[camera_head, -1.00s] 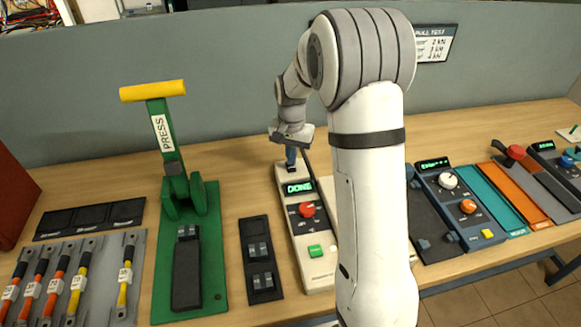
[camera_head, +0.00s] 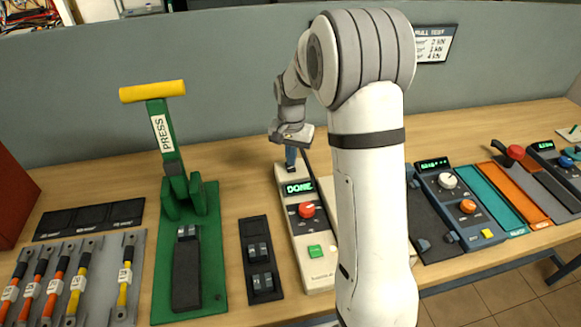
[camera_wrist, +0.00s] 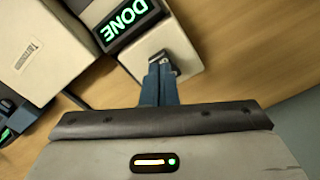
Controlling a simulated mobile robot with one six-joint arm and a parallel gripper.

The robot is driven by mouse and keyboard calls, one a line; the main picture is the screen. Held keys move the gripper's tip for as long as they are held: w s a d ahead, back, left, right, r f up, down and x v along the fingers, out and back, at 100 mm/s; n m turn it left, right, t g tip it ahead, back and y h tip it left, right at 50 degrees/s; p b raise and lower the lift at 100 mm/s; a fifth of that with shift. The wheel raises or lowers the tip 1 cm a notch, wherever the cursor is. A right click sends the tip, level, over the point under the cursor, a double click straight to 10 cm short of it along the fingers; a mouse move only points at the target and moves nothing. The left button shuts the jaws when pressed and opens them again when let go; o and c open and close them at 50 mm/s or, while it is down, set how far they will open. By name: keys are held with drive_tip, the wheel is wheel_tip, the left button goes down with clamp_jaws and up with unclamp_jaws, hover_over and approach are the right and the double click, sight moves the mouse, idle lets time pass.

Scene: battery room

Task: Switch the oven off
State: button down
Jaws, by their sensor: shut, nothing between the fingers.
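The oven is a long cream unit (camera_head: 318,273) on the bench, with a lit green "DONE" display (camera_head: 299,188), a red knob (camera_head: 307,210) and a green button (camera_head: 316,251). My gripper (camera_head: 291,167) is shut and points down at the oven's far end, behind the display. In the wrist view its blue fingertips (camera_wrist: 161,68) are together at a small dark and metal fitting (camera_wrist: 162,57) on the cream housing (camera_wrist: 184,44), near the display (camera_wrist: 125,20). The fingers partly hide that fitting, so its position and any contact cannot be told. My arm covers part of the oven's right side.
A green press (camera_head: 211,270) with a yellow handle stands left of the oven. A black switch panel (camera_head: 246,232) lies between them. A grey tray (camera_head: 139,270) with cables is at the left. A dark control unit (camera_head: 463,228) stands right of my arm. A grey partition (camera_head: 230,80) rises behind.

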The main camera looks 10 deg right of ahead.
sight(291, 168)
drive_tip(key=shift+f+b, duration=0.7)
drive_tip(key=shift+f, duration=0.35)
idle(0.7)
drive_tip(key=shift+r, duration=0.15)
drive_tip(key=shift+r+p, duration=0.55)
drive_tip(key=shift+r, duration=0.05)
drive_tip(key=shift+r+p, duration=1.8)
drive_tip(key=shift+r, duration=1.05)
